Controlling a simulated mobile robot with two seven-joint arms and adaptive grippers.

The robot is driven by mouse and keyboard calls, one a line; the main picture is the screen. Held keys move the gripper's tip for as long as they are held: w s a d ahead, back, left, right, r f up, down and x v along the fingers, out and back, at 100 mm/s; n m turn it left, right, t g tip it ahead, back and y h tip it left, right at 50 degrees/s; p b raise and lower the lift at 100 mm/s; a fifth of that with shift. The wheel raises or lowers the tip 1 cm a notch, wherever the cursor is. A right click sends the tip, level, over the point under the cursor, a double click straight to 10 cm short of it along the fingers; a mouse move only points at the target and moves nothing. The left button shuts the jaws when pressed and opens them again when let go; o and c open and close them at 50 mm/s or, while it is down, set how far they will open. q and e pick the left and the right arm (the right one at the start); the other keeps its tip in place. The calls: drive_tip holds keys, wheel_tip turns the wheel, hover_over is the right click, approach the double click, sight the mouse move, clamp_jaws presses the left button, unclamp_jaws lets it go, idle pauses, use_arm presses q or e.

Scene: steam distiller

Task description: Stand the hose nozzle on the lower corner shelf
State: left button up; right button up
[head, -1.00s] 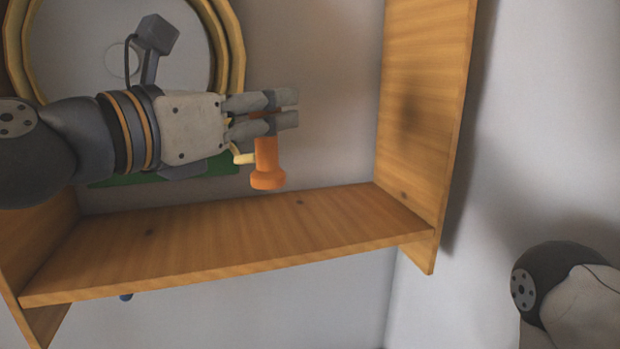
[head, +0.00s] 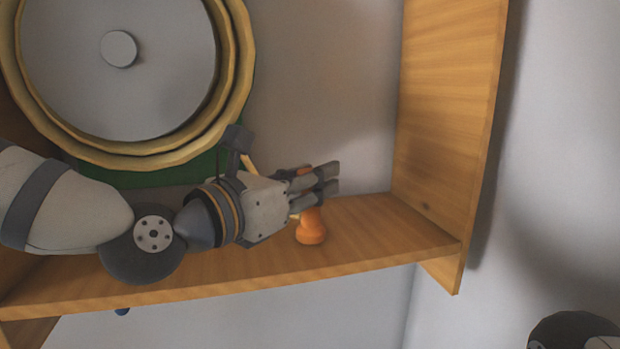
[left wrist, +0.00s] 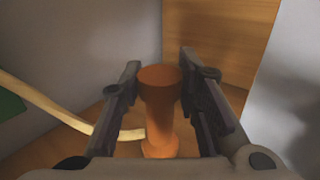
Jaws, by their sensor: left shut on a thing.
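The orange hose nozzle (head: 311,228) is roughly upright at the wooden shelf (head: 370,239). My left gripper (head: 322,184) is shut on its upper part, with fingers pointing right. In the left wrist view the nozzle (left wrist: 160,110) stands between the two fingers of my left gripper (left wrist: 160,95), with a pale yellow hose or lever (left wrist: 60,115) running to it from the left. The nozzle's wide lower end appears at the shelf board; I cannot tell whether it touches. My right gripper is not in view.
A large round drum with a yellow rim (head: 236,80) and a green base stands on the shelf at the left. A wooden side panel (head: 447,110) closes the right end. The board between nozzle and panel is clear.

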use_arm(q)
drive_tip(key=shift+f, duration=0.25)
drive_tip(key=o, duration=1.2)
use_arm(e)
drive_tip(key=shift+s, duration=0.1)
use_arm(q)
drive_tip(key=shift+r, duration=0.1)
drive_tip(key=shift+r, duration=0.4)
drive_tip(key=p+v, duration=0.1)
drive_tip(key=v, duration=0.5)
drive_tip(key=p+v, duration=0.1)
drive_tip(key=v, duration=0.5)
drive_tip(key=shift+f+p, duration=0.25)
drive_tip(key=shift+p, duration=0.05)
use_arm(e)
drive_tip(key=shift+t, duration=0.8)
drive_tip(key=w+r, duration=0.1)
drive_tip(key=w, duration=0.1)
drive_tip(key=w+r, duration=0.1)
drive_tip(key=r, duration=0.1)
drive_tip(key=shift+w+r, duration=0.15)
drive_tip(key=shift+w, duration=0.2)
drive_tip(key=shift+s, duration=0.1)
